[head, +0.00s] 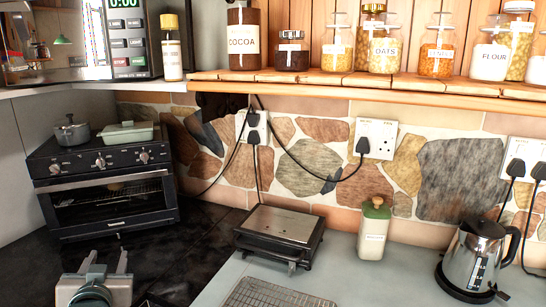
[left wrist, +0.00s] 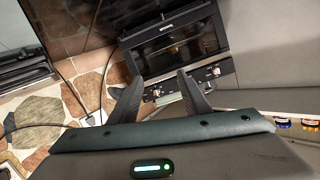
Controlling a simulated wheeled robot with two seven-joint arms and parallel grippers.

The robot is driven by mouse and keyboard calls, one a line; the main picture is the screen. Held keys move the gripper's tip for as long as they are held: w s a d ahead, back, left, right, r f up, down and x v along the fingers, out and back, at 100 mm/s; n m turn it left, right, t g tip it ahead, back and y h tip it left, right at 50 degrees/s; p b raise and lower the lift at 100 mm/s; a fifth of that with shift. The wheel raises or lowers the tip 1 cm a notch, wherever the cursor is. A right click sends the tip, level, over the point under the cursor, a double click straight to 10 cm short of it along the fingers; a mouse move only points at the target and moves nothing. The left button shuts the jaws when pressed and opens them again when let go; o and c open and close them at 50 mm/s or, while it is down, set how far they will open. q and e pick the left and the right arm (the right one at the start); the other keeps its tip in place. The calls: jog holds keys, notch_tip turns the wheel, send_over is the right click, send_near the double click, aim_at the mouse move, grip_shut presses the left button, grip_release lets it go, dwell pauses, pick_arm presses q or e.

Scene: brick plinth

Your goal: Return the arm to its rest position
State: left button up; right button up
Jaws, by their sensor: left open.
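My left gripper (head: 105,264) is at the bottom left of the head view, above the dark worktop and in front of the toaster oven. Its two fingers stand apart with nothing visible between them. In the left wrist view the fingers (left wrist: 157,80) point toward the toaster oven, which appears upside down there, and the gap between them is empty. My right gripper is in neither view.
The black toaster oven (head: 108,190) carries a grey pot (head: 72,133) and a green dish (head: 127,134). A press grill (head: 279,235), wire rack (head: 272,295), cream bottle (head: 374,228) and kettle (head: 473,258) stand to the right. A jar shelf (head: 380,84) overhangs the counter.

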pick_arm(q)
jog(key=s+d+f+m+g+h, duration=0.1)
jog(key=s+d+f+g, duration=0.15)
jog(key=s+f, duration=0.4)
jog(key=s+d+f+m+g+h, duration=0.1)
jog(key=s+d+f+h, duration=0.15)
jog(key=f, duration=0.65)
jog(key=s+d+f+g, duration=0.25)
jog(key=s+f, duration=0.25)
jog(key=f, duration=0.3)
jog(key=s+d+f+m+g+h, duration=0.1)
jog(key=s+d+f+g, duration=0.1)
jog(key=s+f, duration=0.35)
jog(key=s+d+f+g+h, duration=0.1)
jog(key=s+d+f, duration=0.15)
jog(key=s, duration=0.65)
jog(key=s+d+f+m+g+h, duration=0.1)
jog(key=s+d+f+g, duration=0.15)
jog(key=s, duration=0.45)
notch_tip(320, 180, down, 29)
jog(key=s, duration=0.1)
jog(key=s+a+f+g, duration=0.2)
jog(key=s+f, duration=1.5)
jog(key=s, duration=0.1)
jog(key=shift+a+f+y, duration=0.3)
jog(key=shift+a+y, duration=0.05)
jog(key=shift+s, duration=0.1)
